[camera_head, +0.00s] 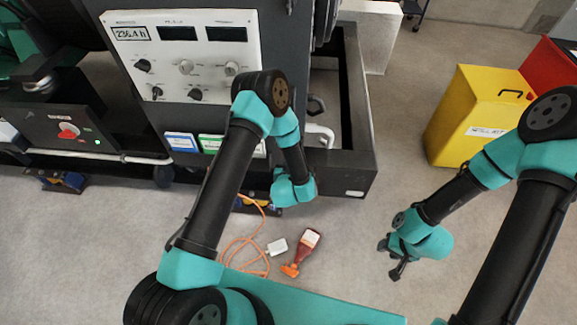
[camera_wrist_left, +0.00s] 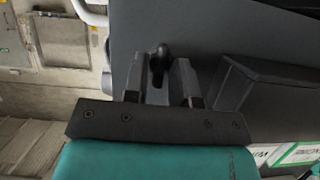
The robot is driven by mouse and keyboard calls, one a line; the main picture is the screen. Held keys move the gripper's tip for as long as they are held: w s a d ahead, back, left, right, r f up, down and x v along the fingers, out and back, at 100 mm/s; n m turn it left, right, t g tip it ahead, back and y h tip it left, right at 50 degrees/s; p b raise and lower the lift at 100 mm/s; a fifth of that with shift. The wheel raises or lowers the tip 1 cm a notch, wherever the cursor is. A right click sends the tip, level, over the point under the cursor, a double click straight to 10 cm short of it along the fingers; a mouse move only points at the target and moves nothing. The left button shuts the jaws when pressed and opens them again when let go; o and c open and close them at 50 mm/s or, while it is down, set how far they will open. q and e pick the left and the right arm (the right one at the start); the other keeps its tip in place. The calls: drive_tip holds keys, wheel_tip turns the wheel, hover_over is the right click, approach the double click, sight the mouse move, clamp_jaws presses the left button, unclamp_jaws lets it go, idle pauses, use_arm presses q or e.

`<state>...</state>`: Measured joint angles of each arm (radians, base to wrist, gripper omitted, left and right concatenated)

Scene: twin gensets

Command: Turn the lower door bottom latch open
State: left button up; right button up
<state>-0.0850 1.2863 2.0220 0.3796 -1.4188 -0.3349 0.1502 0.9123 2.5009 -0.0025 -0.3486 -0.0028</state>
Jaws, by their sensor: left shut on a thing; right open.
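In the left wrist view a small black latch (camera_wrist_left: 158,58) stands on a dark grey panel (camera_wrist_left: 215,40). My left gripper (camera_wrist_left: 160,75) has one finger on each side of the latch and is shut on it. The contact faces and the latch's lower end are hard to make out. In the head view my left wrist hides these fingers and the latch. My right gripper (camera_head: 390,259) is open and empty above the floor at the right, well apart from the machine.
The genset's white control panel (camera_head: 185,55) is behind my left arm. A dark base frame (camera_head: 345,180) borders its right side. A yellow box (camera_head: 475,115) stands at the right. A red-brown bottle (camera_head: 308,242) and an orange cable (camera_head: 235,242) lie on the floor.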

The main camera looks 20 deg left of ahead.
idle(0.4)
use_arm(q)
drive_tip(key=o, duration=0.9)
drive_tip(key=shift+h, duration=0.3)
drive_tip(key=shift+s, duration=0.1)
drive_tip(key=v, duration=1.7)
drive_tip(key=shift+n, duration=0.3)
